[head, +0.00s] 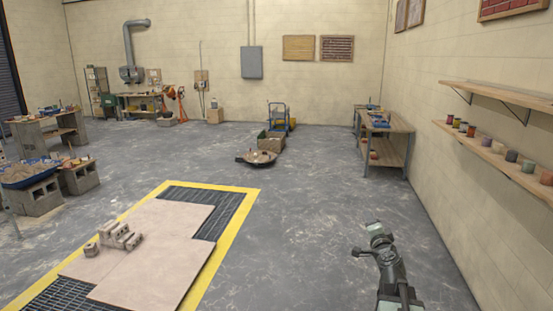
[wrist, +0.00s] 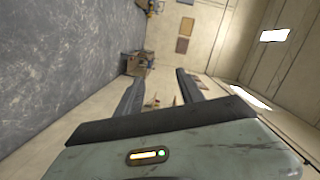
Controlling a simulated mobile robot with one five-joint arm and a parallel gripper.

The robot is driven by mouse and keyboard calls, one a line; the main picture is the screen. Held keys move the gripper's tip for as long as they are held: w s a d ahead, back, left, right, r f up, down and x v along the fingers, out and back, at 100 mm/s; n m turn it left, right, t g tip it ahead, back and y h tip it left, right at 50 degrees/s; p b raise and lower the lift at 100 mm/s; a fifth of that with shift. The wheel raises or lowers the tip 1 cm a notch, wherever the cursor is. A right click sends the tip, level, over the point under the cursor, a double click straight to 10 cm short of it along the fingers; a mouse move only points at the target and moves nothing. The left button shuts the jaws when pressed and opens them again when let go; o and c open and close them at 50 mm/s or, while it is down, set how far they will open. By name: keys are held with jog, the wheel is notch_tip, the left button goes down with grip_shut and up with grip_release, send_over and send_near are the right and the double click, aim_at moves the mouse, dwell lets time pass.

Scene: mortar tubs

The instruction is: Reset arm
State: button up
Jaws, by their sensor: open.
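My arm rises from the bottom right of the head view, with my gripper (head: 376,231) at its upper end, over bare grey floor. In the wrist view the two dark fingers of my gripper (wrist: 161,79) stand apart, with nothing held between them. The wrist view is turned sideways, with the floor on the left and pale walls on the right. My gripper touches nothing that I can see.
A wooden workbench (head: 384,136) stands by the right wall, with shelves (head: 492,152) of small pots nearer. A yellow-bordered area (head: 236,214) with pale boards is at left. The floor around my arm is clear.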

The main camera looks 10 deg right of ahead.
jog(key=w+a+f+n+g+y+b, duration=0.1)
jog(key=a+f+n+y, duration=0.25)
jog(key=a, duration=0.75)
jog(key=w+a+f+n+g+y+b, duration=0.1)
jog(key=a+f+n+g+y, duration=0.25)
jog(key=a, duration=0.85)
jog(key=s+a+f+n+g+y, duration=0.2)
jog(key=s+a+f+n, duration=0.25)
jog(key=a+f, duration=0.5)
jog(key=s+a+f+n+g+h+b, duration=0.1)
jog(key=s+a+f+n+g, duration=0.2)
jog(key=s+a, duration=0.15)
jog(key=s+d+f+g+h, duration=0.1)
jog(key=s+d+f+g, duration=0.1)
jog(key=s+d, duration=0.1)
jog(key=s+d+f+n+g+h, duration=0.1)
jog(key=s+d+g, duration=0.1)
jog(key=s, duration=0.4)
jog(key=s+d+f+g+h, duration=0.2)
jog(key=s+d+g, duration=0.1)
jog(key=s, duration=0.1)
jog(key=shift+s+d+f, duration=0.3)
jog(key=shift+s+d, duration=0.1)
